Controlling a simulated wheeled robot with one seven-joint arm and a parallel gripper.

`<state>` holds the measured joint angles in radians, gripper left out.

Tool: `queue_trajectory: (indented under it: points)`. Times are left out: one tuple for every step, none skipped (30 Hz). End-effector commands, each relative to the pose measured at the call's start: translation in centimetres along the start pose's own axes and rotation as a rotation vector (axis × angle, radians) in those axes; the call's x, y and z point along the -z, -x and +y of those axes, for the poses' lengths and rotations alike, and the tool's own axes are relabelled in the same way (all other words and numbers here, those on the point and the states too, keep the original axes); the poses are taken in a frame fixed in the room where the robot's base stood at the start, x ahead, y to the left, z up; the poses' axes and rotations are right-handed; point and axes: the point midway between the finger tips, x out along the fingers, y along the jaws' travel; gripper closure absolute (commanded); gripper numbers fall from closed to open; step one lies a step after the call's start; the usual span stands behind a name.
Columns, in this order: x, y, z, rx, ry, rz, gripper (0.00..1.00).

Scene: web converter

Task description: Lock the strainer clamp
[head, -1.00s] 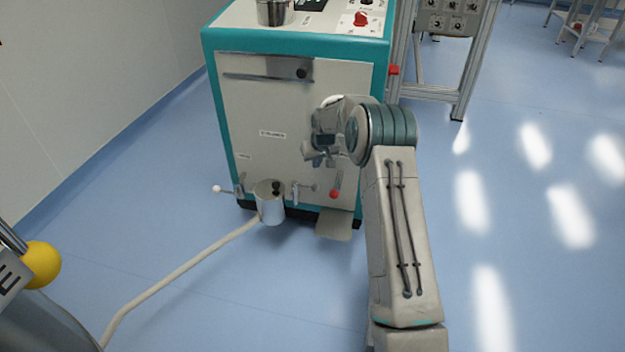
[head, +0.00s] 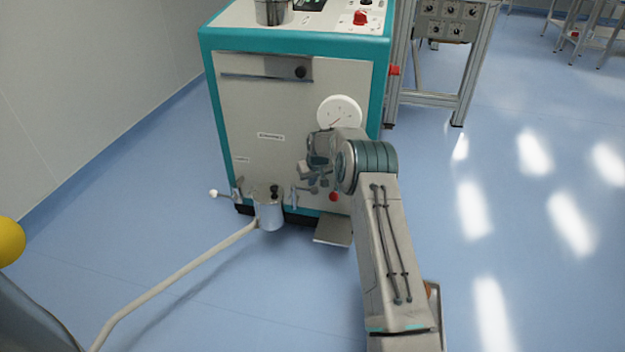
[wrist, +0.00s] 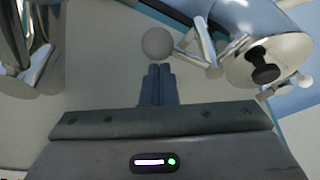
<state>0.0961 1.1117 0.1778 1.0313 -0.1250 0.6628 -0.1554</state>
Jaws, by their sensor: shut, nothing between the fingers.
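The metal strainer (head: 268,214) with a black knob on top stands low at the machine's front. In the wrist view the strainer (wrist: 240,48) is at upper right. A clamp lever with a white ball (head: 213,193) sticks out on its left. On its right is a clamp bracket (head: 294,197); a grey ball (wrist: 157,43) shows by this side in the wrist view. My gripper (wrist: 157,68) is shut and empty, its fingertips just short of the grey ball; I cannot tell whether they touch. In the head view my gripper (head: 312,182) is right of the strainer, partly hidden by my wrist.
The machine (head: 265,110) has teal edges, a round gauge (head: 340,112) and a red ball handle (head: 333,196). A flat metal plate (head: 334,231) juts out below. A pale pipe (head: 170,281) runs from the strainer toward lower left. Blue floor is open at right.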

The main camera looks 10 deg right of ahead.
Motion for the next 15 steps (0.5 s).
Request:
queue_trajectory:
  points:
    - [0.01, 0.01, -0.02, 0.000, 0.000, 0.000, 1.00]
    - [0.02, 0.02, -0.02, 0.000, 0.000, 0.000, 1.00]
    - [0.01, 0.03, -0.02, 0.000, 0.000, 0.000, 1.00]
    - [0.01, 0.03, -0.01, 0.000, 0.000, 0.000, 1.00]
    - [0.01, 0.03, -0.01, 0.000, 0.000, 0.000, 1.00]
    - [0.01, 0.03, -0.01, 0.000, 0.000, 0.000, 1.00]
    - [0.01, 0.03, -0.01, 0.000, 0.000, 0.000, 1.00]
    - [0.00, 0.04, -0.02, 0.000, -0.001, 0.000, 1.00]
    - [-0.01, 0.05, -0.02, -0.001, -0.002, 0.000, 1.00]
    - [-0.01, 0.07, -0.03, -0.002, -0.004, 0.000, 1.00]
    - [-0.03, 0.09, -0.05, -0.003, -0.007, 0.000, 1.00]
    - [-0.06, 0.11, -0.08, -0.005, -0.012, 0.000, 1.00]
    - [-0.09, 0.14, -0.11, -0.008, -0.018, 0.000, 1.00]
    - [-0.14, 0.16, -0.16, -0.010, -0.025, 0.000, 1.00]
    - [-0.22, 0.17, -0.22, -0.013, -0.036, -0.001, 1.00]
